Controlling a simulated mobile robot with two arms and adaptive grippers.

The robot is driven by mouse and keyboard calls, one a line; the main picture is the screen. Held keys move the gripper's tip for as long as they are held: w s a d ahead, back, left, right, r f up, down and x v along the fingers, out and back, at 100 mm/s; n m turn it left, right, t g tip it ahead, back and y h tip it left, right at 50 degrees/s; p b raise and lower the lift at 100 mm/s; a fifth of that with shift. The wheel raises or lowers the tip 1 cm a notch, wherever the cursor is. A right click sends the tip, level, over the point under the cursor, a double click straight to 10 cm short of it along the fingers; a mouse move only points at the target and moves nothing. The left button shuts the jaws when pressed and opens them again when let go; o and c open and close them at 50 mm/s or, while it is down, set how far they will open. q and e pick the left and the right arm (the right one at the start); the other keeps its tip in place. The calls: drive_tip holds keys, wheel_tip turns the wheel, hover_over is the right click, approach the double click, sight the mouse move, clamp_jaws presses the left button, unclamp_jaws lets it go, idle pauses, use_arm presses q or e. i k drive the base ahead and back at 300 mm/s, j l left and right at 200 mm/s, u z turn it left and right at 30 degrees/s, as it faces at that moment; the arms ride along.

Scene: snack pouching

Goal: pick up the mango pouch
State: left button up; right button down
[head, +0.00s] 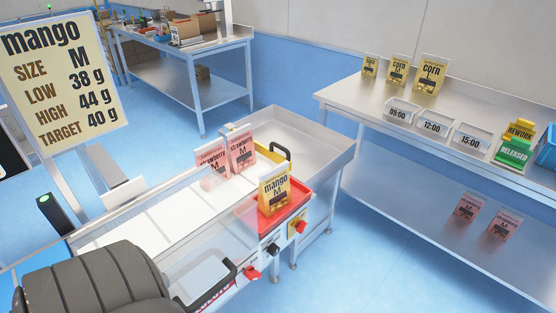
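The mango pouch (274,190) is yellow with a dark label reading "mango M". It stands upright on a red tray (299,202) at the right side of the conveyor line, facing me. Its underside and back are hidden. Neither of my grippers shows in the head view, so nothing is seen touching the pouch.
Two pink strawberry pouches (242,153) stand just behind and left of the mango pouch, near a metal bin (325,151). Red knobs (252,273) sit on the conveyor front.

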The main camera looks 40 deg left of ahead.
sight(273, 186)
drive_tip(key=i+l+u, duration=0.1)
drive_tip(key=i+u, duration=0.15)
drive_tip(key=u, duration=0.2)
drive_tip(key=i+l+u, duration=0.15)
drive_tip(key=u, duration=0.3)
drive_tip(key=i+l+u, duration=0.3)
drive_tip(key=u, duration=0.2)
drive_tip(key=i+l+u, duration=0.2)
drive_tip(key=l+u, duration=0.25)
drive_tip(key=j, duration=0.1)
